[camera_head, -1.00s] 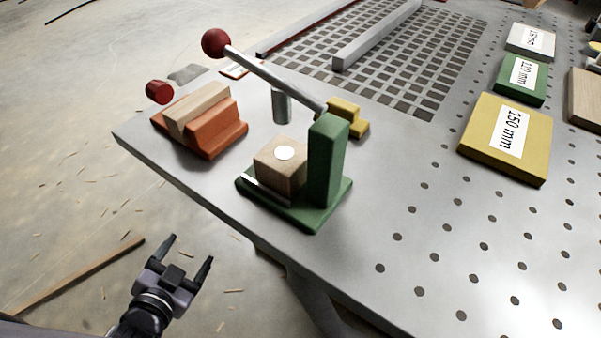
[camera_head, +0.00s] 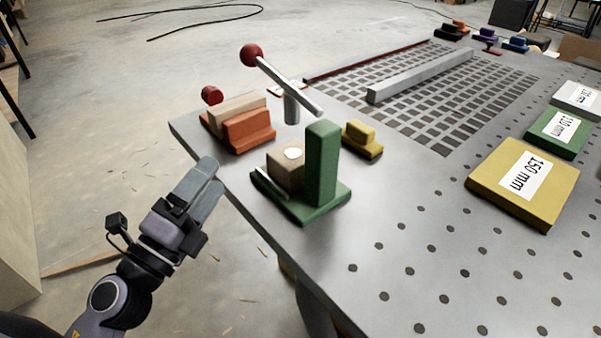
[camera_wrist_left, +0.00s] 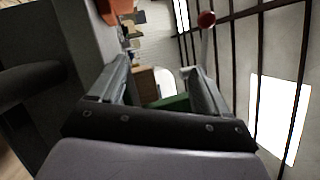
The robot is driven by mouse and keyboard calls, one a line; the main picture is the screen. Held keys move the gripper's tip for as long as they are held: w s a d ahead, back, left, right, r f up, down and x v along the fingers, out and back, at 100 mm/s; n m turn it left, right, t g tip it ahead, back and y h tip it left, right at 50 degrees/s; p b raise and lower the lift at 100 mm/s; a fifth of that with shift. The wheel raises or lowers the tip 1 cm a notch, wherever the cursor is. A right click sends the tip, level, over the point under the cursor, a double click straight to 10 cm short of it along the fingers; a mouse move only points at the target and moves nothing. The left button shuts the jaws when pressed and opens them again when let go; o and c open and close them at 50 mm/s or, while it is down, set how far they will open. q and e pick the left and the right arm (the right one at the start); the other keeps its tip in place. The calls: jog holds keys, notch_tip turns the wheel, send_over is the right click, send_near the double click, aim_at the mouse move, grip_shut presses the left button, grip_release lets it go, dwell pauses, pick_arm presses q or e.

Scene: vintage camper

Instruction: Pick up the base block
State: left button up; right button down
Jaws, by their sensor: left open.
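A light wooden block with a white round spot on top (camera_head: 287,167), which seems to be the base block, sits on the green fixture (camera_head: 322,165) near the table's left corner. The fixture has an upright green post beside the block. My left gripper (camera_head: 212,178) is open and empty, left of the fixture and off the table edge, apart from the block. In the left wrist view, the wooden block (camera_wrist_left: 145,84) and part of the green fixture (camera_wrist_left: 172,102) show between the open fingers. My right gripper is not in view.
A lever with a red ball (camera_head: 251,54) hangs above and behind the fixture. An orange holder with a wooden bar (camera_head: 248,130) stands to its left rear, a small yellow piece (camera_head: 362,138) behind right. Labelled plates, including a yellow one (camera_head: 522,180), lie right. The perforated tabletop (camera_head: 420,230) is clear in front.

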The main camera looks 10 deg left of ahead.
aim_at(277, 164)
pick_arm(q)
jog(key=w+d+m+g+h, duration=0.1)
jog(key=d+m+g, duration=0.1)
jog(key=m, duration=0.4)
jog(key=w+d+m+g+h, duration=0.2)
jog(key=d+m, duration=0.1)
jog(key=m, duration=0.3)
jog(key=w+d+m+g+h+p, duration=0.1)
jog(key=w+d+m+g, duration=0.1)
jog(key=m, duration=0.5)
jog(key=shift+d+r+h, duration=0.3)
jog(key=shift+d+h, duration=0.1)
jog(key=shift+d, duration=0.1)
jog(key=shift+w+d+f, duration=0.1)
jog(key=shift+w+d, duration=0.2)
jog(key=shift+w, duration=0.1)
jog(key=c, duration=0.8)
jog(key=shift+o, duration=0.2)
